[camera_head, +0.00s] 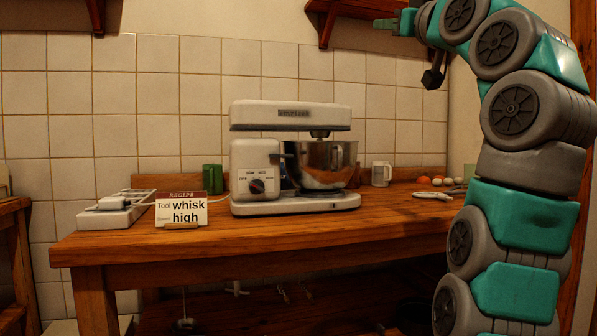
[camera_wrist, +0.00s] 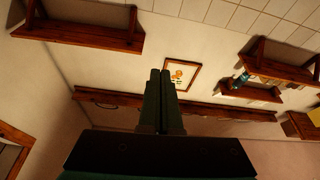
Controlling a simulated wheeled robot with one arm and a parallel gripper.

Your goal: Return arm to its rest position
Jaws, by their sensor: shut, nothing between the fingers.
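My arm, teal and grey, rises along the right side of the head view and bends over to the left at the top. My gripper (camera_head: 384,23) points left, high above the right part of the table, near the upper wall shelf. In the wrist view my gripper (camera_wrist: 160,74) shows as two dark fingers side by side, shut with nothing between them. The wrist view looks at the upper wall with shelves.
A wooden table (camera_head: 270,241) carries a white stand mixer (camera_head: 258,160) with a steel bowl (camera_head: 322,163), a recipe card (camera_head: 181,210), a green mug (camera_head: 212,179), a white mug (camera_head: 381,174) and eggs (camera_head: 424,180). A wall shelf (camera_head: 345,9) is near my gripper. The wrist view shows a framed picture (camera_wrist: 183,73).

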